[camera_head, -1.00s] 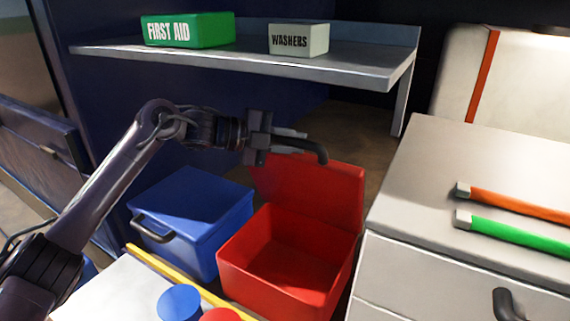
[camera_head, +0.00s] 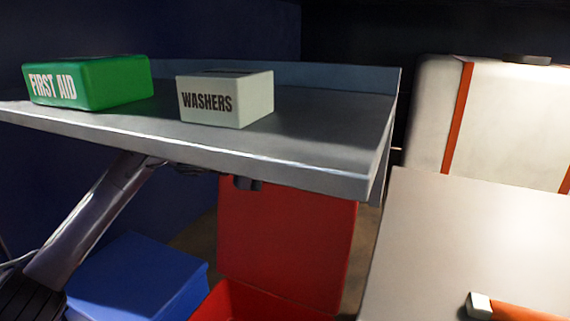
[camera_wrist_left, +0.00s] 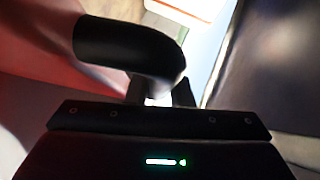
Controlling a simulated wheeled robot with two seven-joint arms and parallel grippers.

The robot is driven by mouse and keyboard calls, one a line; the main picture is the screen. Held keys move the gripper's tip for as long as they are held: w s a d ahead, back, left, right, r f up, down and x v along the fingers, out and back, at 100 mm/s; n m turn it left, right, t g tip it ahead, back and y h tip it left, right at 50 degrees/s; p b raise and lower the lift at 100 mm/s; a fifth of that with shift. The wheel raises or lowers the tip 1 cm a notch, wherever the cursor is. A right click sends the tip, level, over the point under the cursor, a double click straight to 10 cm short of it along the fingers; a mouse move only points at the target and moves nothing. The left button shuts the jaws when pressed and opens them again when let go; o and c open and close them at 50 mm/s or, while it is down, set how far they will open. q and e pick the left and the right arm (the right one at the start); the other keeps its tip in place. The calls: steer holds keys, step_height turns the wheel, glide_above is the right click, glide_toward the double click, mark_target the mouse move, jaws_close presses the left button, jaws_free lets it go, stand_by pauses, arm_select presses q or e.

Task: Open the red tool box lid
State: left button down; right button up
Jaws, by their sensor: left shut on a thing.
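The red tool box (camera_head: 250,304) stands low in the middle of the head view, its lower part cut off by the frame's bottom edge. Its red lid (camera_head: 285,245) stands raised, roughly upright at the back of the box, its top edge hidden behind the shelf. My left gripper (camera_head: 248,183) is mostly hidden under the shelf edge, by the lid's top left. In the left wrist view my gripper (camera_wrist_left: 160,95) is shut on the lid's black curved handle (camera_wrist_left: 125,48). My right gripper is in neither view.
A grey shelf (camera_head: 320,140) hangs right above the lid and my left arm. It carries a green first aid box (camera_head: 110,82) and a pale washers box (camera_head: 245,98). A blue box (camera_head: 140,275) stands left of the tool box. A grey cabinet (camera_head: 460,240) stands at right.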

arm_select(q)
steer(key=shift+f, duration=0.3)
steer(key=c, duration=1.3)
jaws_free()
steer(key=b+v, duration=0.3)
steer(key=v, duration=0.4)
steer(key=shift+a+r, duration=0.3)
steer(key=shift+a, duration=0.05)
steer(key=shift+s, duration=0.1)
